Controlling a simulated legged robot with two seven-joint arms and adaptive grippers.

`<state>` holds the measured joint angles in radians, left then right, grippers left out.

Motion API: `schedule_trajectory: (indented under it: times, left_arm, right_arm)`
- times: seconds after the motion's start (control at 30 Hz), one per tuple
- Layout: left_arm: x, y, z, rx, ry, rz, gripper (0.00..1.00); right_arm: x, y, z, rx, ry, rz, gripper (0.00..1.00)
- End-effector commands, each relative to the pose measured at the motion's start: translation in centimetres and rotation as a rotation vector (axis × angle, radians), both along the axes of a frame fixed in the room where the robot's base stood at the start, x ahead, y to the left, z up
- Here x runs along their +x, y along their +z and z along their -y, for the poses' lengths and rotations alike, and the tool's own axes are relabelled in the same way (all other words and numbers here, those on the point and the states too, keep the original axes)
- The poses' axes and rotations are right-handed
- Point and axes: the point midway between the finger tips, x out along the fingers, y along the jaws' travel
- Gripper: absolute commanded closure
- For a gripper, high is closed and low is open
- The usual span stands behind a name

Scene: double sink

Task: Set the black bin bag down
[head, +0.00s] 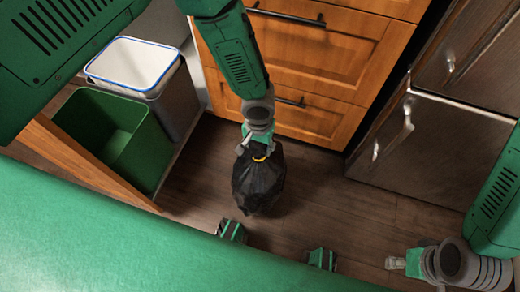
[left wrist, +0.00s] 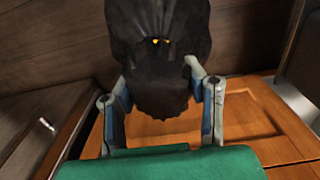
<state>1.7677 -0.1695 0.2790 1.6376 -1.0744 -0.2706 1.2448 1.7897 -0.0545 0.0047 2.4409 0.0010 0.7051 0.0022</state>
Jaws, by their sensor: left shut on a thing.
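The black bin bag (head: 258,185) hangs below my left gripper (head: 259,148) in the middle of the head view, with a yellow tie at its top. The gripper is shut on the gathered top of the bag. In the left wrist view the bag (left wrist: 160,55) fills the space between and beyond the two fingers (left wrist: 165,95). I cannot tell whether its bottom touches the floor. My right gripper (head: 397,263) is low at the right, away from the bag; its finger opening is unclear.
A green bin (head: 150,158) and a grey bin with a white liner (head: 150,62) stand at the left beside a wooden panel (head: 85,160). Wooden drawers (head: 325,60) stand behind the bag. A steel appliance (head: 430,150) is at the right. Dark wooden floor (head: 345,200) is clear right of the bag.

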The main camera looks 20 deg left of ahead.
Motion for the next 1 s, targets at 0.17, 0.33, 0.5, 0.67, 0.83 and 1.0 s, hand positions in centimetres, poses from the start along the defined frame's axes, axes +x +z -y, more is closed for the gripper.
schedule_trajectory:
  times: [0.17,0.33,0.5,0.67,0.83,1.0]
  left_arm:
    - [0.1,-1.3,0.1,0.0,0.001,0.003,1.0]
    - [0.2,-2.6,0.1,0.0,0.0,0.003,1.0]
    - [0.1,-4.9,0.1,-0.001,0.002,0.002,1.0]
    - [0.2,-5.0,0.1,0.0,0.0,0.004,1.0]
    - [0.2,-5.0,0.1,0.0,0.0,0.003,1.0]
    - [0.0,-5.2,0.0,0.001,0.001,0.0,0.4]
  right_arm:
    - [0.0,-0.7,0.0,0.0,0.0,0.0,0.6]
    - [0.0,-1.3,0.0,0.0,0.0,0.0,0.6]
    - [0.0,-2.4,0.0,0.0,0.0,0.0,0.6]
    - [0.0,-2.4,0.0,0.0,0.0,-0.001,0.6]
    - [0.0,-2.4,0.0,0.0,0.0,0.0,0.6]
    - [0.0,-2.5,0.0,0.0,0.0,0.0,0.6]
